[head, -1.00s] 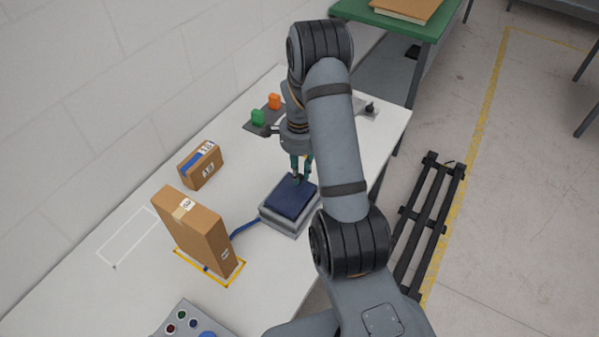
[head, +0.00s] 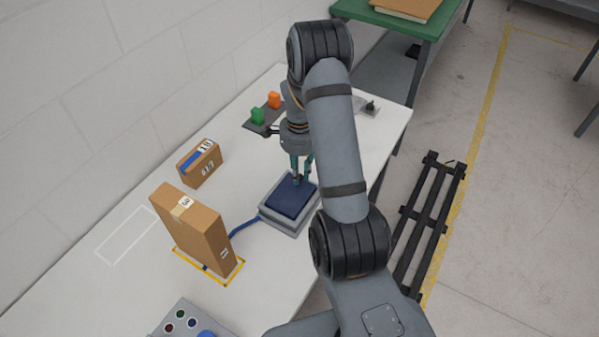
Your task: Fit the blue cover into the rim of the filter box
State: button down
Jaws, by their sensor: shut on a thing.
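The blue cover (head: 287,200) is a dark blue slab lying on top of the grey filter box (head: 270,214) on the white table. It looks roughly level and lined up with the box. At this size I cannot tell whether its edges are inside the rim or resting on it. My gripper (head: 297,180) points down at the cover's far part and is shut on the cover.
A tall carton (head: 196,232) stands in a yellow outline left of the box, with a smaller carton (head: 200,164) behind it. A blue hose (head: 244,224) runs to the box. A control panel (head: 188,320) is at the front; green and orange pieces (head: 258,116) are at the back.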

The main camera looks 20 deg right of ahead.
jog(key=shift+f, duration=0.3)
jog(key=c, duration=1.6)
grip_release()
jog(key=shift+o, duration=0.2)
notch_tip(320, 180, up, 12)
notch_tip(320, 180, down, 12)
jog(key=shift+f, duration=0.1)
jog(key=shift+r, duration=0.4)
